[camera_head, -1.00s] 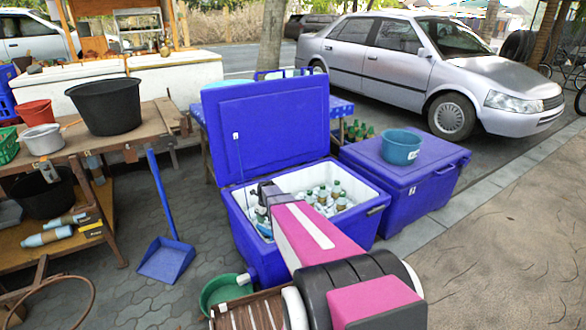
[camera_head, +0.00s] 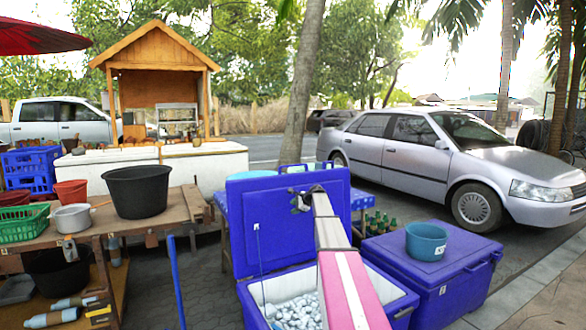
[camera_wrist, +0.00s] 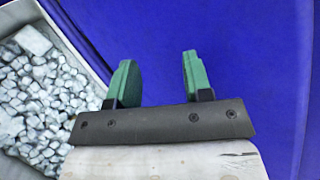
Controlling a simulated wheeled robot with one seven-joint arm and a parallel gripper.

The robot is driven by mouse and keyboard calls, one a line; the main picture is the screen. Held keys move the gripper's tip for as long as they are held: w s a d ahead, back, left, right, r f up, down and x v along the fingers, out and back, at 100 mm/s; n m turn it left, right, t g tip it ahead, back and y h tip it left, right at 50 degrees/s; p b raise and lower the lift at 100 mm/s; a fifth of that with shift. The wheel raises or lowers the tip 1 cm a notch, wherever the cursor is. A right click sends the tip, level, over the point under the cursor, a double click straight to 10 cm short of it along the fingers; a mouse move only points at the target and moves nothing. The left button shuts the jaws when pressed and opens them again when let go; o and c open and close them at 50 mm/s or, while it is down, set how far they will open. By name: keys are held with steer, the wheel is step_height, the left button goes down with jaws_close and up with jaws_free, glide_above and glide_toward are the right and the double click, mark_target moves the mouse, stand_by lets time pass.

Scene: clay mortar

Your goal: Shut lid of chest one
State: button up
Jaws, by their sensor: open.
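An open blue chest (camera_head: 396,306) stands in front of me with a white inner wall and ice inside. Its blue lid (camera_head: 268,236) stands upright at the back, inner face toward me; the lid also fills much of the wrist view (camera_wrist: 225,35). My gripper (camera_head: 306,196) is in front of the lid's inner face near its top edge. In the wrist view its two green fingers (camera_wrist: 158,80) are apart with nothing between them, pointing at the blue lid. I cannot tell whether they touch it. My arm hides part of the chest's opening.
A second blue chest (camera_head: 466,268), shut, stands at right with a teal bowl (camera_head: 425,241) on it. A wooden table (camera_head: 185,208) with a black tub (camera_head: 138,190) is at left. Green bottles (camera_head: 374,222) stand behind. A silver car (camera_head: 440,160) is parked beyond.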

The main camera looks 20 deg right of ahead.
mark_target(294, 165)
steer(key=w+d+r+n+t+y, duration=0.1)
steer(key=w+d+r+n, duration=0.15)
steer(key=r, duration=0.45)
steer(key=w+d+r+n+t, duration=0.15)
steer(key=d+r, duration=0.25)
steer(key=r, duration=0.4)
steer(key=w+d+r+n+t+y, duration=0.1)
steer(key=w+d+r, duration=0.15)
steer(key=r, duration=0.45)
steer(key=x, duration=1)
steer(key=shift+w+a, duration=0.1)
steer(key=shift+w, duration=0.05)
jaws_close()
